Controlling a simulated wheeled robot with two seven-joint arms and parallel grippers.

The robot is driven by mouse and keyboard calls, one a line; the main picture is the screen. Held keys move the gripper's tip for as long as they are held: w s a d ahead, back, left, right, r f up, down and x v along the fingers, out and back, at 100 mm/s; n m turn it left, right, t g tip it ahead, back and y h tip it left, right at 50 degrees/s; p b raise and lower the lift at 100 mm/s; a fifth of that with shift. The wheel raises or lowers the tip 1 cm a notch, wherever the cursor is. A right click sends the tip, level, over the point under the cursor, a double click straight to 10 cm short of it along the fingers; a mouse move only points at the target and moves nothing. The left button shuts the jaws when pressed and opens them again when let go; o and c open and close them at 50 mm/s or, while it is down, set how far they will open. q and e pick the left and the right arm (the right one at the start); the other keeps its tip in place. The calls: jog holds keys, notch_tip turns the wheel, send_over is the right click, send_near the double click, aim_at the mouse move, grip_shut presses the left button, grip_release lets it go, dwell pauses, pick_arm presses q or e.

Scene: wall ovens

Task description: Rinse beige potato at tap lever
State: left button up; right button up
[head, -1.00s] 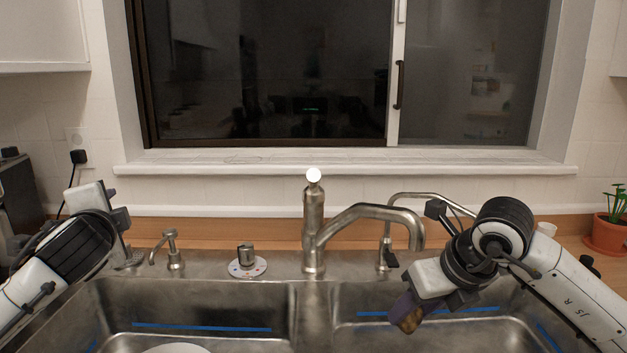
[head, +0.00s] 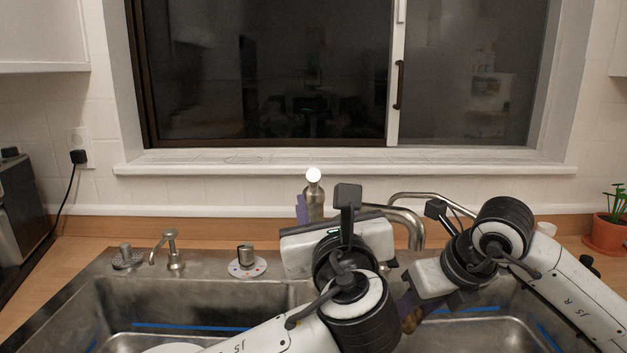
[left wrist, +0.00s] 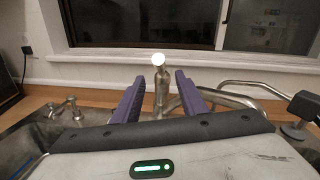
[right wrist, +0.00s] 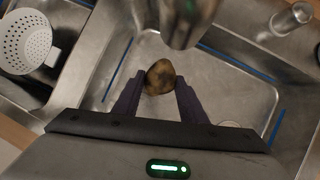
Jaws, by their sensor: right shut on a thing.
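The beige potato (right wrist: 160,77) is held between the purple fingers of my right gripper (right wrist: 157,90), over the right sink basin. It also shows partly in the head view (head: 411,319). The faucet (left wrist: 161,85) has a white-tipped lever (left wrist: 158,60) on top; its spout end (right wrist: 183,22) hangs just beyond the potato in the right wrist view. My left gripper (left wrist: 157,98) is open and empty, its fingers pointing at the faucet body with the lever between them in view. In the head view, my left gripper body hides much of the faucet.
The steel sink (head: 95,300) has two basins. A white colander (right wrist: 28,42) lies in the left basin. A soap dispenser (head: 172,248), a round knob (head: 246,260) and a thin second tap (head: 430,196) stand along the back. A potted plant (head: 606,232) is at the right.

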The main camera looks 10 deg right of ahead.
aim_at(315, 184)
pick_arm(q)
jog(key=w, duration=0.3)
jog(key=w+d, duration=0.1)
jog(key=w, duration=0.7)
jog(key=shift+w+d, duration=0.2)
jog(key=shift+w, duration=0.05)
grip_shut()
